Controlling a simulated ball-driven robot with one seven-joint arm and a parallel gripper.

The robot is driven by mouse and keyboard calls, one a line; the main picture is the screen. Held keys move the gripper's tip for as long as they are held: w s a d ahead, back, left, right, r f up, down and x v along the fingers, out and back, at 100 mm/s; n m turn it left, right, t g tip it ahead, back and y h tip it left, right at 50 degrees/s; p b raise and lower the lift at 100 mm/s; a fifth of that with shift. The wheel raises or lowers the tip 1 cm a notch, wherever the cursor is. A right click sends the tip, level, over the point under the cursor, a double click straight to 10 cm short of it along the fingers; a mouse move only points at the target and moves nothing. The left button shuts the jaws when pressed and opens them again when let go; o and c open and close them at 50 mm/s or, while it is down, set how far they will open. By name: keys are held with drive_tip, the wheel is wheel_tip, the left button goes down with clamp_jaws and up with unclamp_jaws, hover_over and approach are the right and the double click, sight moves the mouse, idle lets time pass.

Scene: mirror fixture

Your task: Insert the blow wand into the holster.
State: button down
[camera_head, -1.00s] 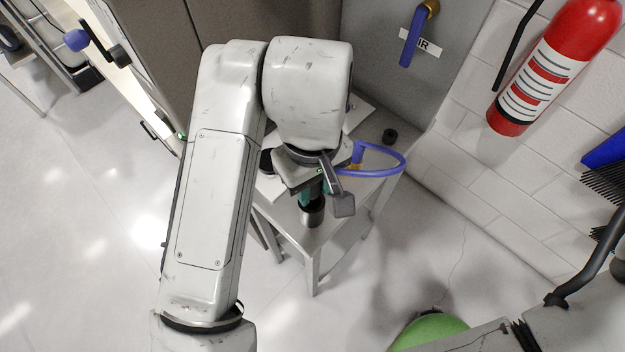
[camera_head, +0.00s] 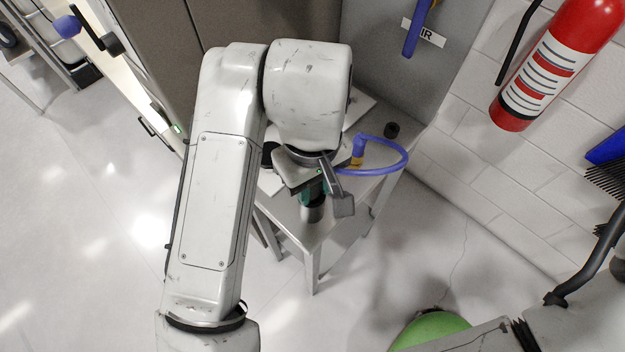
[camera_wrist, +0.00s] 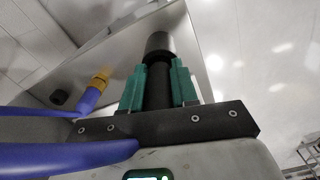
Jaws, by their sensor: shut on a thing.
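My gripper (camera_head: 313,193) is over the near corner of the bench. In the wrist view its two green fingers (camera_wrist: 159,66) are shut on a black round shaft (camera_wrist: 157,90), which looks like the blow wand. A wider grey cylinder (camera_wrist: 160,44) is at the shaft's far end, and it also shows below the fingers in the head view (camera_head: 313,213). I cannot tell whether this cylinder is the holster or part of the wand. A blue hose (camera_head: 400,168) loops beside my gripper; its join to the wand is hidden.
The metal bench (camera_head: 320,238) stands by a grey cabinet and panel. A brass fitting (camera_head: 357,160) and a small black knob (camera_head: 391,130) are on it, to the right. A fire extinguisher (camera_head: 545,75) hangs on the right wall. The floor left is clear.

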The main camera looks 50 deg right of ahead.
drive_tip(key=shift+f, duration=0.2)
drive_tip(key=c, duration=0.8)
unclamp_jaws()
drive_tip(key=shift+r, duration=0.1)
wheel_tip(320, 180, up, 11)
drive_tip(key=shift+f+p, duration=0.15)
drive_tip(key=shift+p, duration=0.6)
